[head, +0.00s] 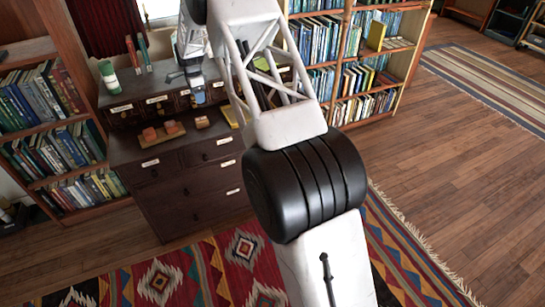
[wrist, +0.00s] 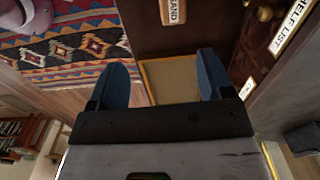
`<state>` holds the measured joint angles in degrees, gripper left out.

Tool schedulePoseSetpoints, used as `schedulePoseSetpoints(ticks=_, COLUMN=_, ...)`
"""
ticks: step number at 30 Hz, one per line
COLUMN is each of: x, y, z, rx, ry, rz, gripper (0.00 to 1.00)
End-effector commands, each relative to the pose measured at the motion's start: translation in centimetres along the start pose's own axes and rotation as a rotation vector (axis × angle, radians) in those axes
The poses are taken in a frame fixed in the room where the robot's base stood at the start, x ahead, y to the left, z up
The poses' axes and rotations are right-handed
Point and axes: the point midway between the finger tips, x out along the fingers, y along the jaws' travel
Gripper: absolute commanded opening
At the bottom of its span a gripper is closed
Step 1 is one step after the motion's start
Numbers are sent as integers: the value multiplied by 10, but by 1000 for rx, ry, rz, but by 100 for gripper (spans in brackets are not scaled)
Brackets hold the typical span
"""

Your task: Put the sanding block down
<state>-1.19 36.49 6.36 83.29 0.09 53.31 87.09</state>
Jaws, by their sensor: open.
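The sanding block appears to be the small tan-orange block (head: 202,122) on the dark cabinet top. In the wrist view, a block with the letters "SAND" (wrist: 172,11) lies at the top edge, partly cut off, beyond my fingers. My gripper (head: 198,97) is above the cabinet top; in the wrist view its two blue fingers (wrist: 168,82) are apart, with nothing held between them. A flat tan panel with a yellow edge (wrist: 170,72) shows between and beyond the fingers. It seems to be the yellow piece (head: 232,116) right of the block.
Left of the block, reddish blocks (head: 162,132) sit on a wooden tray. Labelled drawers (head: 155,99) rise behind; a "SHELF LIST" label (wrist: 290,27) is close at right in the wrist view. A green-white roll (head: 109,77) stands on top. Bookshelves flank the cabinet (head: 190,165).

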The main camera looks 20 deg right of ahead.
Motion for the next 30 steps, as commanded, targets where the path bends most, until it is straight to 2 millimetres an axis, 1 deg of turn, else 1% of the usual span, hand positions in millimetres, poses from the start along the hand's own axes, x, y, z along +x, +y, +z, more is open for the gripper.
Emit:
schedulePoseSetpoints(ticks=1, x=-13, y=8, z=0, rx=-17, ry=0, rz=-5, gripper=74)
schedulePoseSetpoints(ticks=6, x=-52, y=38, z=0, rx=-99, ry=3, rz=-18, gripper=74)
schedulePoseSetpoints(ticks=11, x=-88, y=70, z=0, rx=-182, ry=6, rz=-30, gripper=74)
schedulePoseSetpoints(ticks=15, x=-118, y=100, z=0, rx=-253, ry=9, rz=-40, gripper=74)
schedulePoseSetpoints(ticks=23, x=-165, y=158, z=1, rx=-385, ry=18, rz=-58, gripper=74)
schedulePoseSetpoints(ticks=30, x=-203, y=216, z=3, rx=-507, ry=28, rz=-75, gripper=74)
